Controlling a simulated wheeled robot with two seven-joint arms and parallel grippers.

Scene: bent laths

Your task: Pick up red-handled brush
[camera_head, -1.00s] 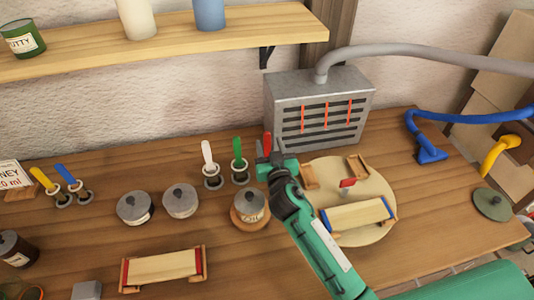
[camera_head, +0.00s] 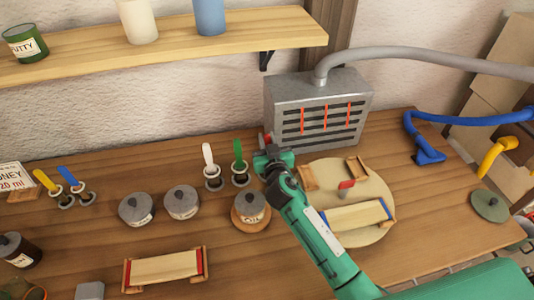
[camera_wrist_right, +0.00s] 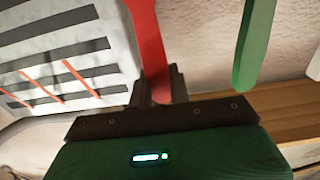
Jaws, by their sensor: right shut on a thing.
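The red-handled brush (camera_wrist_right: 150,45) shows in the right wrist view as a long red handle between my right gripper's fingers (camera_wrist_right: 160,86). My right gripper is shut on this handle. In the head view my right gripper (camera_head: 266,147) is at the back of the bench, in front of the grey metal box, and mostly hides the brush. Only a small bit of red shows there. The brush's lower end is hidden. My left gripper is not in view.
A green-handled brush (camera_head: 238,158) and a white-handled brush (camera_head: 209,163) stand in holders just left of my right gripper. The grey slotted box (camera_head: 318,105) is close behind. A round board (camera_head: 375,183) with wooden pieces lies to the right. Lidded tins stand to the left.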

